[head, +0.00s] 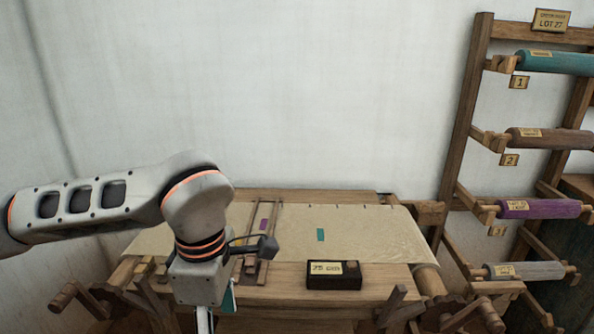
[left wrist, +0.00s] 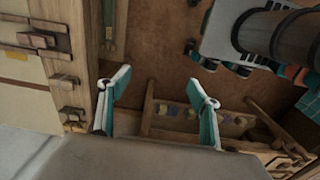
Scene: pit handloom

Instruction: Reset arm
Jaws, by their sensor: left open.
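My left arm comes in from the left in the head view and bends down in front of the loom. My left gripper (head: 207,318) is at the bottom of that view, at the loom's front edge, and is partly cut off. In the left wrist view my left gripper (left wrist: 157,90) shows two teal and pale fingers spread apart with nothing between them. The loom's wooden frame (left wrist: 86,50) is to the left of the fingers there. My right gripper is not in view.
Cream cloth (head: 375,232) with a small teal patch (head: 320,235) covers the loom. A dark labelled box (head: 333,275) sits at its front. A wooden rack (head: 464,120) with cloth rolls stands right. Below the fingers is a wooden holder (left wrist: 148,112) with small coloured pieces.

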